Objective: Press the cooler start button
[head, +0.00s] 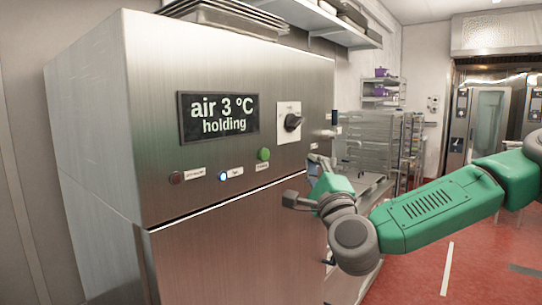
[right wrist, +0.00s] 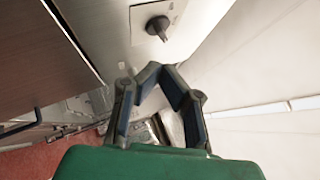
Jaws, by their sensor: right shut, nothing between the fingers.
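The cooler (head: 230,75) is a tall brushed-steel cabinet at the left and middle of the head view. Its dark display (head: 218,117) reads "air 3 °C holding". Below it, a dark red button (head: 176,178), a small blue-white lit button (head: 222,176) and a green button (head: 263,154) sit in a row; their small labels are hard to read. My right gripper (head: 303,182) is shut and empty, to the right of and lower than the green button, apart from it. It also shows in the right wrist view (right wrist: 145,78). My left gripper is out of view.
A black rotary switch (head: 292,122) on a white plate is right of the display; its knob also shows in the wrist view (right wrist: 158,27). Steel racks (head: 375,140) stand behind my right arm. A shelf (head: 330,22) hangs above. Red floor (head: 480,255) is open at right.

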